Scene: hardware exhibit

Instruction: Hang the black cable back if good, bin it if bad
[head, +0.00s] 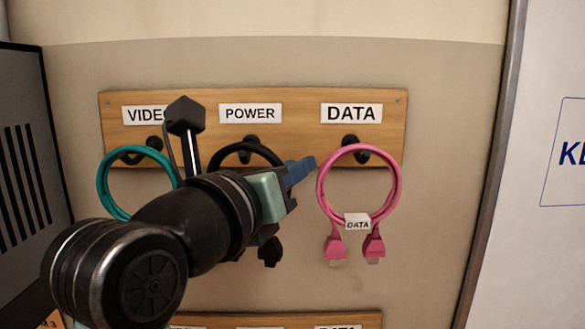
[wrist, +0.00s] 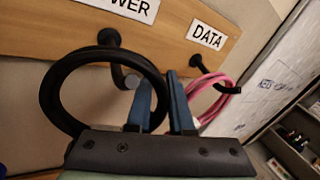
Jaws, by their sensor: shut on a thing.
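The black cable is a coiled loop at the POWER hook; its top arc (head: 262,150) shows in the head view, and its plug (head: 270,253) hangs below my arm. In the wrist view the black loop (wrist: 60,75) is a full ring. My gripper (head: 303,168) has blue fingers, also seen in the wrist view (wrist: 161,100), shut on the loop's right side. The POWER hook (wrist: 118,66) shows through the ring; I cannot tell whether the loop rests on it. My arm hides the cable's lower part and any tag, so its condition cannot be judged.
A pink cable (head: 399,190) with a DATA tag hangs on the DATA hook to the right. A teal cable (head: 103,190) hangs at the VIDEO hook on the left. The wooden board (head: 290,110) carries the hooks. A dark vented cabinet (head: 25,170) stands at far left. No bin is in view.

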